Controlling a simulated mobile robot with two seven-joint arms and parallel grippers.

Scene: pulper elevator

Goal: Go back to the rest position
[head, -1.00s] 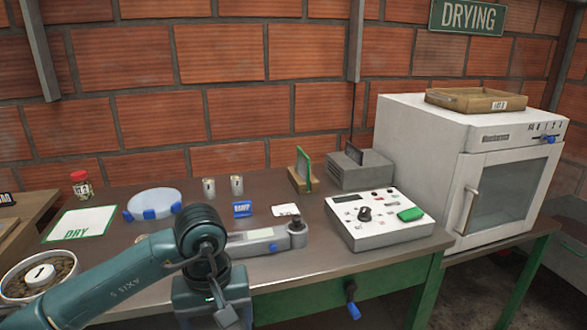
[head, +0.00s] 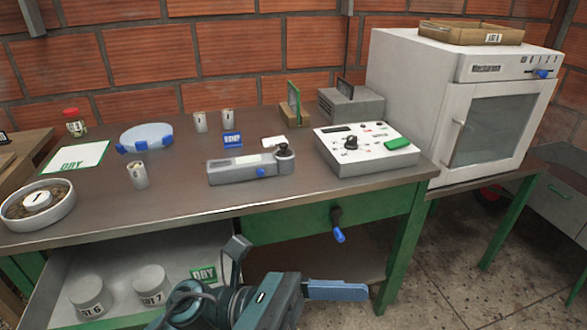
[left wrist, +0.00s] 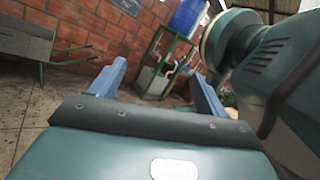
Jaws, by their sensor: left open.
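My left gripper (head: 337,290) is low in front of the table, at the bottom middle of the head view. It is below the tabletop and apart from the things on it. In the left wrist view, the two blue fingers of my left gripper (left wrist: 157,78) stand wide apart with nothing between them. My right gripper is in neither view.
The table (head: 330,195) bears a grey device (head: 235,168), a white control panel (head: 365,148) and a small cup (head: 137,176). An open drawer (head: 120,272) holding jars is left of my arm. A blue-handled crank (head: 338,232) juts from the table front.

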